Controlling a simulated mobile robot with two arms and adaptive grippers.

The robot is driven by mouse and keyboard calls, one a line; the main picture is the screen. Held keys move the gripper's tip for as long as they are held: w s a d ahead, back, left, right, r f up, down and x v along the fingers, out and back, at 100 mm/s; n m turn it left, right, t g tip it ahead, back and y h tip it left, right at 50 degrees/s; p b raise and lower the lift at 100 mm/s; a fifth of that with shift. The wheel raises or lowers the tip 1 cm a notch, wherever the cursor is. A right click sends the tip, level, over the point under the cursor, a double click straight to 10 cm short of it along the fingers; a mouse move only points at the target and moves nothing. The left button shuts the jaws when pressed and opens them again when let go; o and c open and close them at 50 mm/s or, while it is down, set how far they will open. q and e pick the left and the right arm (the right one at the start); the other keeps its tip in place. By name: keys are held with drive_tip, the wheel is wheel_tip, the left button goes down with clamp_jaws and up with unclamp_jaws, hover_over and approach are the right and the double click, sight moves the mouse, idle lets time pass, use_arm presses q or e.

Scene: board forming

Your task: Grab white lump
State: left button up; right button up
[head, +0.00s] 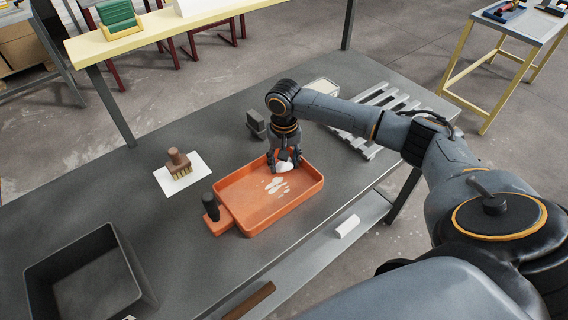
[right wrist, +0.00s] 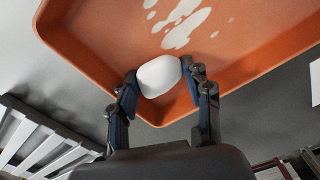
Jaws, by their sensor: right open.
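The white lump (head: 285,167) lies in the orange tray (head: 262,225), near its far right corner in the head view. In the right wrist view the lump (right wrist: 159,76) is smooth and rounded, close to the tray wall. My right gripper (head: 284,160) reaches down over that corner. Its two fingers (right wrist: 160,82) stand open on either side of the lump, with the fingertips very close to it. I cannot tell whether they touch it. The lump's far side is partly hidden by the fingers in the head view. My left gripper is not in view.
White splashes (head: 275,185) mark the tray floor. A brush (head: 179,163) on a white sheet, a dark-handled orange tool (head: 212,214) and a dark open bin (head: 84,285) are to the left.

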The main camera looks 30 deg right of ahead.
drive_tip(key=shift+c, duration=1.4)
drive_tip(key=c, duration=0.7)
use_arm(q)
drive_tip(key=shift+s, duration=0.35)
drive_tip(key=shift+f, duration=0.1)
use_arm(e)
drive_tip(key=shift+r, duration=0.15)
